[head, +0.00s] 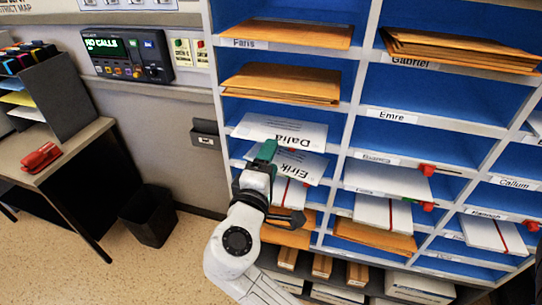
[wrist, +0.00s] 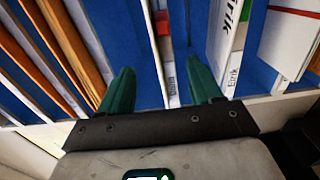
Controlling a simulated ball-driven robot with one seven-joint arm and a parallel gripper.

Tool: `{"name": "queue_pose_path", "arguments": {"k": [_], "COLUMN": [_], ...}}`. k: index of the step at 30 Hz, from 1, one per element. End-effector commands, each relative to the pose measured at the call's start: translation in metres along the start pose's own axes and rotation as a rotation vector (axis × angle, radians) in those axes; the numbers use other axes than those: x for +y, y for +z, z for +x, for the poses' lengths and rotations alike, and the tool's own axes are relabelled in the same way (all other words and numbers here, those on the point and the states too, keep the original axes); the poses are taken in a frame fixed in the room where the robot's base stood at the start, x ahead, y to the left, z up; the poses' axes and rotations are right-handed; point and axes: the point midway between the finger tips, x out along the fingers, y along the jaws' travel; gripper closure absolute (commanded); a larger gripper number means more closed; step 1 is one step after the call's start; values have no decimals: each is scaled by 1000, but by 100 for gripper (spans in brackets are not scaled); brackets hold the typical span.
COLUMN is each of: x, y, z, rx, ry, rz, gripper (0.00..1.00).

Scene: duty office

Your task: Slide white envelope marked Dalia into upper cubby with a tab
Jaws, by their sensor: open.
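A white envelope marked Dalia (head: 285,128) lies flat in a left-column cubby in the head view, its lettering upside down. A small red tab (head: 292,150) shows at its front edge, and red also shows in the wrist view (wrist: 162,22). A white envelope marked Eirik (head: 290,165) sticks out of the cubby below. My gripper (head: 266,152) is at the front of these two cubbies, partly covering them. In the wrist view my gripper (wrist: 160,88) is open, its green fingers either side of the shelf edge labelled Dalia (wrist: 170,80). Nothing is clearly held.
Brown envelopes (head: 282,82) fill the cubby above. The cubby labelled Emre (head: 415,98) looks empty. Red tabs (head: 427,170) stick out at the right. A desk with a red stapler (head: 41,157) and a black bin (head: 149,215) stand at the left.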

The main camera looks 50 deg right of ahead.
Motion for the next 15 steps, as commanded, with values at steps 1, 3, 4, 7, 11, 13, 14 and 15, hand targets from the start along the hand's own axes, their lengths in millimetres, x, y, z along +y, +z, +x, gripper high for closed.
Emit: {"name": "queue_pose_path", "arguments": {"k": [1,3,4,7,11,13,14,15], "x": [0,0,0,0,0,0,-1,0], "y": [0,0,0,0,0,0,0,0], "z": [-3,-7,-9,-14,-21,-25,-26,-29], "rx": [2,2,2,1,2,2,2,2], "ry": [0,1,1,0,0,0,0,0], "rz": [0,-1,-1,0,0,1,1,1], "gripper": [36,36,36,36,36,36,36,36]}}
